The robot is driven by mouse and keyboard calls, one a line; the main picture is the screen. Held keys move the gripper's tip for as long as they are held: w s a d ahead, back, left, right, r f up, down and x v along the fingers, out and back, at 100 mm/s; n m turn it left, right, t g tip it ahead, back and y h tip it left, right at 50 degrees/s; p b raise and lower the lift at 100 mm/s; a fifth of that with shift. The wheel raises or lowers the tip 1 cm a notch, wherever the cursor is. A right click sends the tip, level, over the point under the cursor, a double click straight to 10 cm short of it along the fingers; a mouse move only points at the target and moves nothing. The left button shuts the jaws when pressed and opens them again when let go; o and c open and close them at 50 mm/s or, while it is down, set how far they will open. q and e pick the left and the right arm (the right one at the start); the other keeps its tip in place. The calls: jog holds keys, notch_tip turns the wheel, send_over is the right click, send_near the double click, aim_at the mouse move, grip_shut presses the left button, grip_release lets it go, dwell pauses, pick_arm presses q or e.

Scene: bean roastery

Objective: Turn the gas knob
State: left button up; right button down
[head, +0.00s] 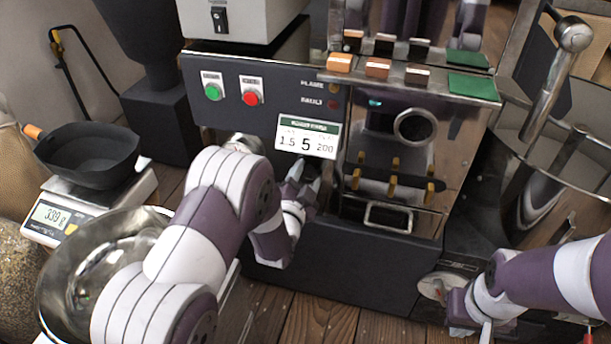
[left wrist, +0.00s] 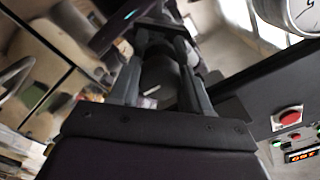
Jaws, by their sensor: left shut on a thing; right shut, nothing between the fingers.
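The gas knob (left wrist: 163,82) is a dark round knob with a short white pointer mark, seen in the left wrist view between my left fingers. My left gripper (left wrist: 162,58) is shut on it, one finger on each side. In the head view my left gripper (head: 306,183) is at the front of the dark control panel (head: 262,128), just below the white display card; the knob itself is hidden there. My right gripper (head: 487,331) is low at the right, shut and empty, with its tips near the bottom edge of the picture.
The panel has a green button (head: 212,92), a red button (head: 252,97) and a white display card (head: 307,136). A steel bowl (head: 62,262) and a scale (head: 62,212) with a black pan (head: 92,153) stand left. A round cooling bin (head: 573,160) is at right.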

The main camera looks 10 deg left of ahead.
pick_arm(q)
jog(key=n, duration=0.4)
jog(key=shift+f, duration=0.1)
jog(key=n+p, duration=0.1)
jog(key=n, duration=0.9)
jog(key=shift+s+f+p, duration=0.1)
jog(key=shift+p, duration=0.25)
jog(key=shift+d+f+n, duration=0.1)
jog(key=shift+n, duration=2)
jog(key=o, duration=0.9)
jog(key=shift+o, duration=0.8)
jog(key=shift+r, duration=0.2)
